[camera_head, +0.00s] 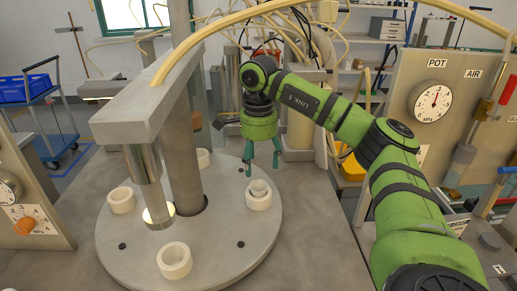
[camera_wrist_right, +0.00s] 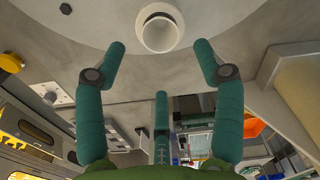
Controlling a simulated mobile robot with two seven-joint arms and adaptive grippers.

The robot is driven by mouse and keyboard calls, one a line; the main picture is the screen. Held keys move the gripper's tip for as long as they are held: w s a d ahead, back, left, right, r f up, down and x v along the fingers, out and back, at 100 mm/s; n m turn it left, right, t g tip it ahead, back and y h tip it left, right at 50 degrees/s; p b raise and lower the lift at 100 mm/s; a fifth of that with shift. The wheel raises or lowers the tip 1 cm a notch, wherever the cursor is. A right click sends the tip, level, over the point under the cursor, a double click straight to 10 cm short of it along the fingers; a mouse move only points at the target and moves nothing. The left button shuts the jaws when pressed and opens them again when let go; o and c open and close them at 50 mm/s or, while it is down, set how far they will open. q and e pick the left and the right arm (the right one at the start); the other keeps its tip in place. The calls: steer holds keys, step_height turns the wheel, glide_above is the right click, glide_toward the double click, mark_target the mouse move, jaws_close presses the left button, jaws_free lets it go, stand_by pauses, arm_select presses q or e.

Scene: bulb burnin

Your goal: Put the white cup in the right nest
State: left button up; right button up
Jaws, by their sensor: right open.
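The white cup (camera_head: 258,187) sits inside the right nest (camera_head: 258,202), a thick pale ring on the round grey turntable (camera_head: 225,250). In the right wrist view, the cup (camera_wrist_right: 160,36) shows as a round white mouth within the nest's rim (camera_wrist_right: 145,12). The cup looks upright; how deep it sits I cannot tell. My right gripper (camera_head: 262,170) is green, points down and is open and empty. It is above and behind the nest, its fingers apart from the cup. My left gripper is not in view.
A gauge panel (camera_head: 440,95) stands at right.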

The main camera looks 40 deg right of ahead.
steer(key=shift+r, duration=2.35)
stand_by(0.3)
